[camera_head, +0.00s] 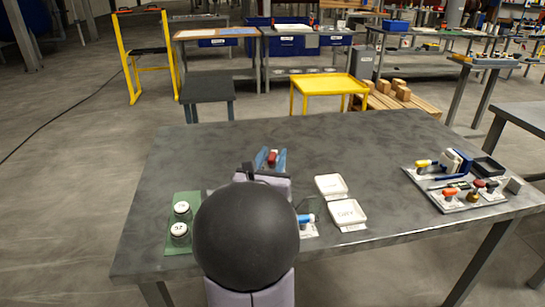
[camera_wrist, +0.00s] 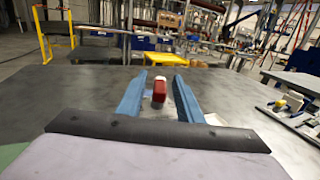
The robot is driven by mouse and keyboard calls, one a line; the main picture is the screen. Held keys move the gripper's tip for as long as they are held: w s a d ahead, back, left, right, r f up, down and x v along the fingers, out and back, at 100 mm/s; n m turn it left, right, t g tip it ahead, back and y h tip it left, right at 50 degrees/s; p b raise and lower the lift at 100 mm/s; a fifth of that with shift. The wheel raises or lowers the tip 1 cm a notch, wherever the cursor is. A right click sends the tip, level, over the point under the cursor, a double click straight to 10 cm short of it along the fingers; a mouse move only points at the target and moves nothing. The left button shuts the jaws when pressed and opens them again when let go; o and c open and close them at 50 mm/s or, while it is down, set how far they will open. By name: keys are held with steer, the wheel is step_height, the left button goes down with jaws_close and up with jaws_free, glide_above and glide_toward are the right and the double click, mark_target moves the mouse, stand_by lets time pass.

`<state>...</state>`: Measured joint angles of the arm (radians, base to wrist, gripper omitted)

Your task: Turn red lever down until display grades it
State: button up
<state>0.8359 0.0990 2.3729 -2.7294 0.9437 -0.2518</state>
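The red lever (camera_wrist: 159,90) shows as a small red block with a pale side, between the two blue fingers of my gripper (camera_wrist: 160,88) in the wrist view. A gap shows on each side of it, so the gripper is open around or behind it; I cannot tell the depth. In the head view the red lever (camera_head: 272,157) also shows between the blue fingertips of my gripper (camera_head: 271,155). My dark round arm joint hides much of the table below it. No display can be made out in either view.
On the table (camera_head: 400,140), a green mat (camera_head: 171,246) with two lidded jars lies left of my arm. A tool tray (camera_head: 431,195) stands far right. The table's back is clear.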

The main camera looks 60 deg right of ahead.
mark_target(270, 163)
steer(key=v, duration=0.5)
steer(key=shift+s+a+f+b, duration=0.1)
steer(key=shift+a+f+b, duration=0.1)
steer(key=shift+b, duration=0.7)
steer(key=shift+r+b+v, duration=0.2)
steer(key=shift+b+v, duration=0.7)
steer(key=shift+b, duration=0.35)
